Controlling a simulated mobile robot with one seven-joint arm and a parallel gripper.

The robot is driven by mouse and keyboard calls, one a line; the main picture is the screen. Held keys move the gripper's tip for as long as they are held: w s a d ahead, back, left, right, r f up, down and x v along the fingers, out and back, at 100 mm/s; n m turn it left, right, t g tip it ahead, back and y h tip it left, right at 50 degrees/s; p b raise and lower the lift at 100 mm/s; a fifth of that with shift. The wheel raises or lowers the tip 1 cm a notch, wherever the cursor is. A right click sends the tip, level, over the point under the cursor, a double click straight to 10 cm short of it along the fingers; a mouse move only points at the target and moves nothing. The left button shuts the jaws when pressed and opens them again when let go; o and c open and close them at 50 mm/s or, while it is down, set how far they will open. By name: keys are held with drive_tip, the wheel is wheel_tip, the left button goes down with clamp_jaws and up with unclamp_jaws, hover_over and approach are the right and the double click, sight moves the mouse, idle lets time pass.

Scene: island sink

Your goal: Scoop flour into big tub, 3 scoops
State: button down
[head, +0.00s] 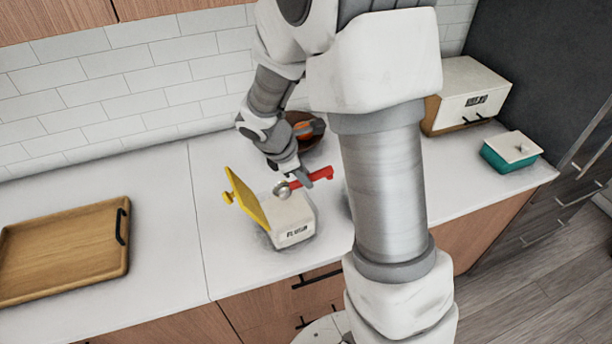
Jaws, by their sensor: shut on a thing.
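The white flour box (292,233) stands on the counter with its label facing the front. Its yellow lid (246,198) is tilted up at the left side. A scoop with a red handle (318,175) and a round grey metal bowl (282,190) is over the box's top. My gripper (307,178) is shut on the red handle. I cannot tell whether the bowl is inside the box opening or just above it. Any flour inside the box or scoop is too small to see. No big tub can be made out for sure; my arm covers the counter right of the box.
A wooden tray (118,270) with a black handle lies at the left. A dark bowl (318,132) with orange-red contents stands behind my gripper. A white bread box (468,92) and a teal container (497,163) with a white lid stand at the right. Counter between tray and box is clear.

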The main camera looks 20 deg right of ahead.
sight(292, 184)
drive_tip(key=shift+w+a+f+h+b, duration=0.1)
drive_tip(key=shift+a+f+h+b, duration=0.25)
drive_tip(key=shift+f+b, duration=0.6)
drive_tip(key=shift+a+f+h+b, duration=0.25)
drive_tip(key=shift+f+h+b, duration=0.15)
drive_tip(key=shift+f+b, duration=0.45)
drive_tip(key=shift+w+a+f+h+b, duration=0.1)
drive_tip(key=shift+a+f+h+b, duration=0.25)
drive_tip(key=shift+f+b, duration=0.6)
drive_tip(key=shift+a+f+b, duration=0.45)
drive_tip(key=shift+f+b, duration=0.35)
drive_tip(key=shift+b, duration=0.2)
drive_tip(key=shift+r, duration=0.1)
drive_tip(key=shift+r+p, duration=3.4)
drive_tip(key=shift+r, duration=0.75)
drive_tip(key=shift+d, duration=0.15)
